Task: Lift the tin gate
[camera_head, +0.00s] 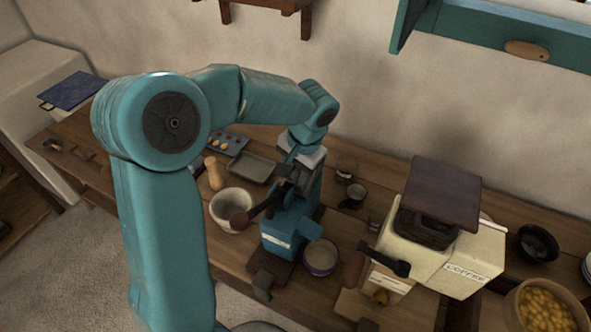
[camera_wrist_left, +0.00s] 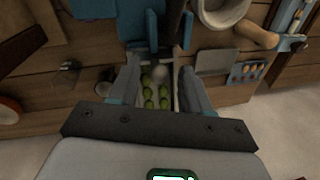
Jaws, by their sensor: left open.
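A blue hand-cranked machine (camera_head: 283,232) stands on the wooden counter, with a dark crank and a brown knob (camera_head: 240,221). Part of it also shows at the top of the left wrist view (camera_wrist_left: 140,28). My left arm arches over the counter and its gripper (camera_head: 305,157) is at the top of this machine. In the left wrist view my left gripper (camera_wrist_left: 158,72) is open, its two fingers apart on either side of a narrow trough of green olive-like pieces (camera_wrist_left: 148,92). I cannot clearly single out the tin gate. My right gripper is not in view.
A white bowl (camera_head: 226,198), a wooden pestle-like piece (camera_head: 215,173) and a grey tray (camera_head: 252,167) are left of the machine. A purple-rimmed bowl (camera_head: 320,258) sits to its right. A cream coffee box (camera_head: 462,262) and yellow-filled pot (camera_head: 545,305) crowd the right.

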